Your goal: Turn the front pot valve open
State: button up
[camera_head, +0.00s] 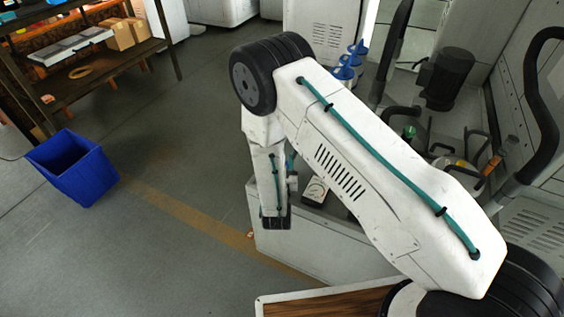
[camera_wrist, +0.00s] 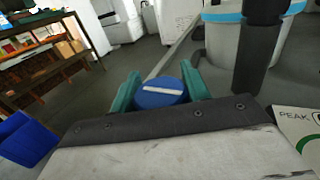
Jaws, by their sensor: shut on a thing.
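In the wrist view a round blue valve knob (camera_wrist: 160,97) with a pale straight bar across its top sits between the two teal fingers of my gripper (camera_wrist: 158,92). The fingers touch its left and right sides. The bar runs roughly from finger to finger, nearly level in the picture. The knob's stem and whatever it is mounted on are hidden. In the head view my arm hides the knob, and my gripper cannot be made out clearly.
A grey pot with a light blue rim (camera_wrist: 226,50) and a black upright post (camera_wrist: 258,60) stand close to the right. A gauge panel marked PEAK (camera_wrist: 302,124) is at lower right. Small blue-topped pots (camera_head: 343,72) stand beyond my arm. A blue bin (camera_head: 72,168) stands left on open floor.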

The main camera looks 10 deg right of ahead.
jog(key=shift+a+n+y, duration=0.1)
jog(key=shift+n+y, duration=0.3)
jog(key=shift+y, duration=0.3)
jog(key=o, duration=1)
jog(key=s, duration=0.7)
jog(key=shift+s+a, duration=0.35)
